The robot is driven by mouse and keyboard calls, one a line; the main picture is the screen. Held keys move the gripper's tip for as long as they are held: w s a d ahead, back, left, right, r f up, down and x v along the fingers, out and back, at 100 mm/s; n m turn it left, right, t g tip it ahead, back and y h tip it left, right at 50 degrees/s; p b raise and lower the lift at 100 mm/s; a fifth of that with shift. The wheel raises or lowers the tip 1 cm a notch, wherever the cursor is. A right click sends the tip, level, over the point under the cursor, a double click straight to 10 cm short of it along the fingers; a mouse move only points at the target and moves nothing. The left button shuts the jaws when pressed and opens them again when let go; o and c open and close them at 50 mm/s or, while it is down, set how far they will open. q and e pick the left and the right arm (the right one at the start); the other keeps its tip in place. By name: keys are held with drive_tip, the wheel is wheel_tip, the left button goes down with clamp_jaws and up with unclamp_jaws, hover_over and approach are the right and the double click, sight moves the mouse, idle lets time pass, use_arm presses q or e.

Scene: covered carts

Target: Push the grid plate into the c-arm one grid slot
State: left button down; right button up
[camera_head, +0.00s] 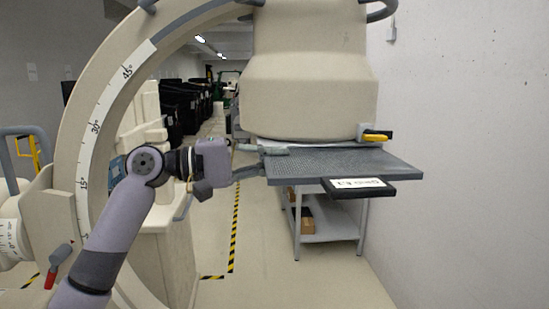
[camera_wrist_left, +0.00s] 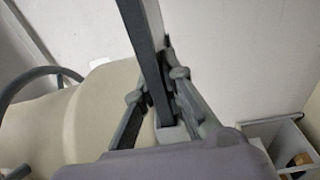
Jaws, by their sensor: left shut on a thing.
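The grid plate (camera_head: 345,163) is a flat dark grey mesh panel with a black handle and a white label at its front. It lies about level just under the beige c-arm head (camera_head: 312,85), with much of it sticking out toward me. Its back part and the slot are hidden under the head. My left gripper (camera_head: 261,161) is shut on the plate's left edge. In the left wrist view the plate (camera_wrist_left: 143,28) shows edge-on as a dark bar between the fingers (camera_wrist_left: 163,75). My right gripper is not in view.
A yellow-tipped lever (camera_head: 376,138) sits at the head's right side, above the plate. The c-arm's curved scale (camera_head: 97,128) stands close to my left arm. A grey shelf cart (camera_head: 328,224) with boxes stands below, and a white wall (camera_head: 470,150) bounds the right.

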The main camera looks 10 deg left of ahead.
use_arm(q)
drive_tip(key=shift+w+a+r+p, duration=0.15)
drive_tip(key=shift+w+a+p, duration=0.15)
drive_tip(key=shift+w, duration=0.25)
drive_tip(key=c, duration=1.6)
unclamp_jaws()
drive_tip(key=shift+d, duration=0.1)
drive_tip(key=shift+w+f, duration=0.1)
drive_tip(key=shift+f, duration=0.2)
drive_tip(key=v, duration=1.2)
drive_tip(key=shift+r, duration=0.15)
